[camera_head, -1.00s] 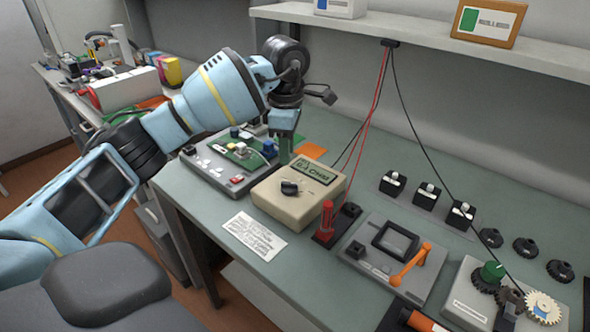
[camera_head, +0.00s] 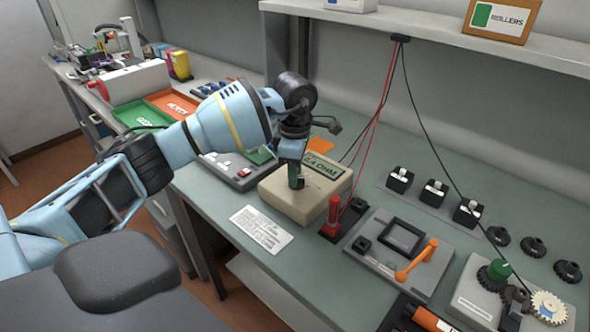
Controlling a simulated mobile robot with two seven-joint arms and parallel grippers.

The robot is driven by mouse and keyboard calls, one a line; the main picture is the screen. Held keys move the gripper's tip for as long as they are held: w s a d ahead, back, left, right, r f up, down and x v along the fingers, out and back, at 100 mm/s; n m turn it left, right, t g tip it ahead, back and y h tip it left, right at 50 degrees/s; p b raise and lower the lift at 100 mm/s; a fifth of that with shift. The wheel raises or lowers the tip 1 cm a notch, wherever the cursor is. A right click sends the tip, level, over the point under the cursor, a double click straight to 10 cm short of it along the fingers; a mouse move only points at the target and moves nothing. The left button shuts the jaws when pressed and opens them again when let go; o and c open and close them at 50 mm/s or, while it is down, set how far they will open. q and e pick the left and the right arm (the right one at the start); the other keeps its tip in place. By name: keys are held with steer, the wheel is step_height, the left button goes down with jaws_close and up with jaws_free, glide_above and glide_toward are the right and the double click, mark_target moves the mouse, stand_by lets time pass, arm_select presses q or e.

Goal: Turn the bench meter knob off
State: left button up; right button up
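The bench meter (camera_head: 318,203) is a beige box on the green bench top, with a dark display (camera_head: 325,168) on its upper face that shows a reading ending in "OHM". My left gripper (camera_head: 296,184) points down over the meter's top face, at the place of the knob. The fingers and wrist hide the knob almost wholly, so its angle does not show. I cannot tell whether the fingers touch the knob or are closed around it. My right gripper is not in view.
A white printed card (camera_head: 262,230) lies in front of the meter. A red probe in a stand (camera_head: 333,215) is close on its right, with red and black cables rising to the shelf (camera_head: 440,37). A grey device with an orange lever (camera_head: 417,260) stands further right.

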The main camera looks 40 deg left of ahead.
arm_select(q)
jaws_close()
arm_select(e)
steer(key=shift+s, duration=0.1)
